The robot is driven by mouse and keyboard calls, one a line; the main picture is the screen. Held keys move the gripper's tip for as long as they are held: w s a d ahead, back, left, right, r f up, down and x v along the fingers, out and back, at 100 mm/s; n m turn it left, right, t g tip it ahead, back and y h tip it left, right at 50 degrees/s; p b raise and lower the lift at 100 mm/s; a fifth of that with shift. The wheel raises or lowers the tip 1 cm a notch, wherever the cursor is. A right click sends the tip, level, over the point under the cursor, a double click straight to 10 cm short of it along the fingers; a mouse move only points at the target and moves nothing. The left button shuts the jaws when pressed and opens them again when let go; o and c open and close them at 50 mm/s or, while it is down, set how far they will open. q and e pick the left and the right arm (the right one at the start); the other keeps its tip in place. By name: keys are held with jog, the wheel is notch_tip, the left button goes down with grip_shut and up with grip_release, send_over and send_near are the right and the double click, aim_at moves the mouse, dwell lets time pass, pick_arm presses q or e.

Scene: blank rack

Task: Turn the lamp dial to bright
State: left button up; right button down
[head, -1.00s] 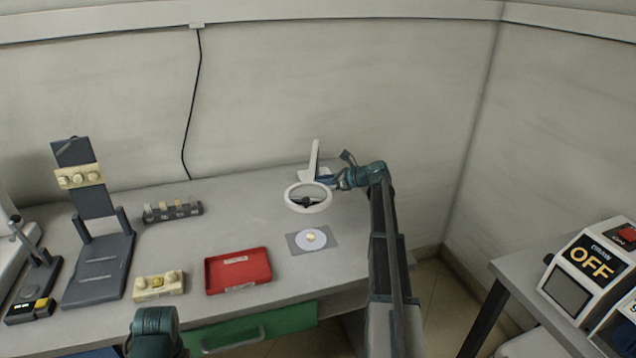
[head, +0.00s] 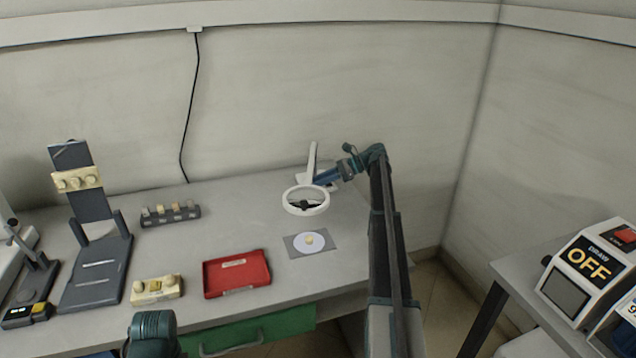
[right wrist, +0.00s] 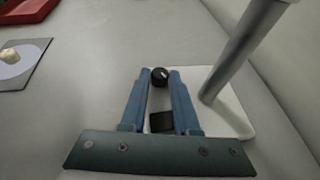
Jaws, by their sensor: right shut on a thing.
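The lamp has a white ring head (head: 306,211) on a pale post (head: 312,160), which shows large in the right wrist view (right wrist: 240,50). It stands on a white base (right wrist: 225,112). A small black round dial (right wrist: 160,77) with a light mark sits between my right fingertips. My right gripper (right wrist: 160,73) is shut on the dial, one blue finger on each side. In the head view my right gripper (head: 319,180) is beside the lamp post, and the dial is too small to make out. My left gripper is out of view; only part of that arm shows at the bottom.
A grey mat (head: 322,249) with a white disc lies in front of the lamp. A red tray (head: 237,290), a beige knob block (head: 157,302), a dark rack (head: 171,224) and a dark stand (head: 84,205) are left. Walls close off the back and right.

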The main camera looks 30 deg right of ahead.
jog(key=shift+s, duration=0.1)
dwell(0.4)
jog(key=c, duration=0.7)
grip_release()
jog(key=shift+o, duration=0.2)
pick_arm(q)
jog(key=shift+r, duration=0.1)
